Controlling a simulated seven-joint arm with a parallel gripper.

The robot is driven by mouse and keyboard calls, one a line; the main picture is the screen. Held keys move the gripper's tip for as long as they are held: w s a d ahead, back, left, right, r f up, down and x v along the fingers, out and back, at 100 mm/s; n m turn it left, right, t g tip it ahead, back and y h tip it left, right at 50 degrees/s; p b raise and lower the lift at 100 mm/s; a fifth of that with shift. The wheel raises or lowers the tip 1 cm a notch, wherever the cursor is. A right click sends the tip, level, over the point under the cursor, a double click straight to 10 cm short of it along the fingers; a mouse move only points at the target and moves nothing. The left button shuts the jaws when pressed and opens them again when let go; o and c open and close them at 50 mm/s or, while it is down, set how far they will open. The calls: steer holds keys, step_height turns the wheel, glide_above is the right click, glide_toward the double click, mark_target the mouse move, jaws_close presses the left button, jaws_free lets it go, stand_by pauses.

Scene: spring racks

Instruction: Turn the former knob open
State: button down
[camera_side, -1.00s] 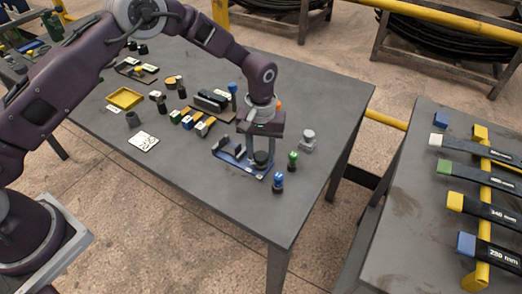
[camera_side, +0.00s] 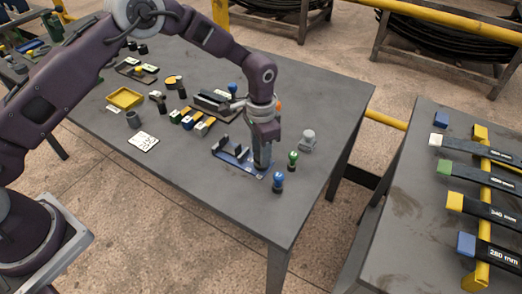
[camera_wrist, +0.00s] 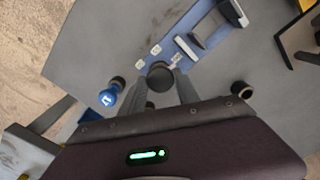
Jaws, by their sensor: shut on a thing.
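The former is a blue plate (camera_side: 227,154) with dark upright blocks, near the right front of the dark table. In the wrist view its blue plate (camera_wrist: 183,50) runs from the centre to the upper right, with white markings beside the knob. The dark round knob (camera_wrist: 160,72) sits at the plate's near end. My gripper (camera_side: 262,166) points down over that end. In the wrist view my gripper (camera_wrist: 165,88) has one finger on each side of the knob, shut on it. In the side view the gripper hides the knob.
A blue-topped peg (camera_side: 278,180) and a green-topped peg (camera_side: 292,158) stand close to the gripper. A grey fitting (camera_side: 308,138) stands to the right. Coloured blocks (camera_side: 195,124) and a yellow tray (camera_side: 125,98) lie further left. The front table area is bare.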

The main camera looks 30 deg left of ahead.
steer(key=m, duration=0.4)
steer(key=shift+m, duration=0.3)
steer(key=m, duration=0.3)
steer(key=shift+m, duration=0.3)
steer(key=m, duration=0.4)
steer(key=shift+w+r, duration=0.1)
steer(key=shift+m, duration=1.7)
steer(key=c, duration=0.9)
jaws_free()
step_height(320, 180, up, 7)
